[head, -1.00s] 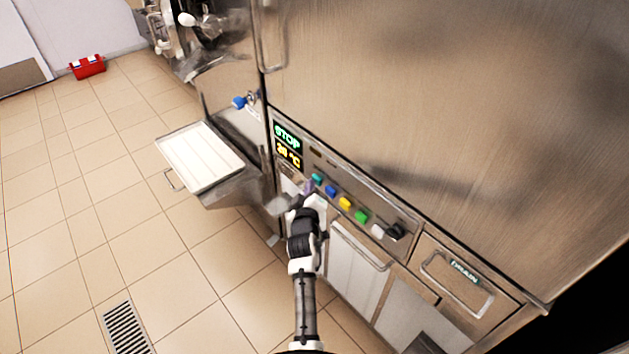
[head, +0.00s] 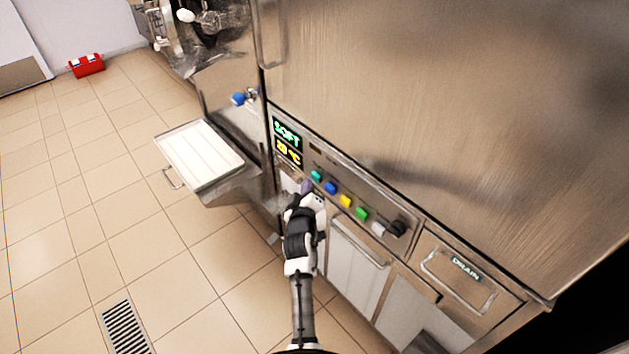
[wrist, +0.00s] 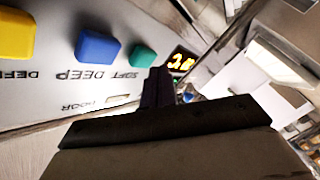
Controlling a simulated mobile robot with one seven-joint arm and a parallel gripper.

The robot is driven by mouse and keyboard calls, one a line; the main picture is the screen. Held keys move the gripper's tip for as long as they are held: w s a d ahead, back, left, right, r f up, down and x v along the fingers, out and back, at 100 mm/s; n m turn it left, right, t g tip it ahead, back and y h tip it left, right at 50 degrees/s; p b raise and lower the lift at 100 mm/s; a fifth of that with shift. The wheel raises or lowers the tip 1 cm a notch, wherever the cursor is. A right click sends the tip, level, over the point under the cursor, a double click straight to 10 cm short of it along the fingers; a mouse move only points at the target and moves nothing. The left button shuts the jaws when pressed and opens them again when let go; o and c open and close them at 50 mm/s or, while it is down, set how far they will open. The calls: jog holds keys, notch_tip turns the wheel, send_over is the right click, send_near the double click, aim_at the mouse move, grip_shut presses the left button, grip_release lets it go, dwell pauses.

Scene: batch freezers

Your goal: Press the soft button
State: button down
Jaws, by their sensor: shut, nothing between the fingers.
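The soft button is the teal button (head: 316,176) at the left end of a row on the machine's front panel. In the wrist view the teal button (wrist: 142,56) stands out from the panel beside the upside-down word SOFT. My gripper (head: 306,188) is shut and empty. Its dark fingertips, also in the wrist view (wrist: 158,82), are right beside the teal button; I cannot tell whether they touch it. The display (head: 287,133) reads SOFT in green above a yellow temperature.
Blue (head: 331,188), yellow (head: 345,201) and green (head: 362,214) buttons follow to the right, then a dark knob (head: 397,229). A white tray (head: 200,155) on a shelf juts out at the left. The tiled floor at left is mostly clear.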

jog(key=shift+s+a, duration=0.1)
jog(key=s+a+b, duration=0.1)
jog(key=a, duration=0.1)
jog(key=s+a+b, duration=0.2)
dwell(0.6)
dwell(0.6)
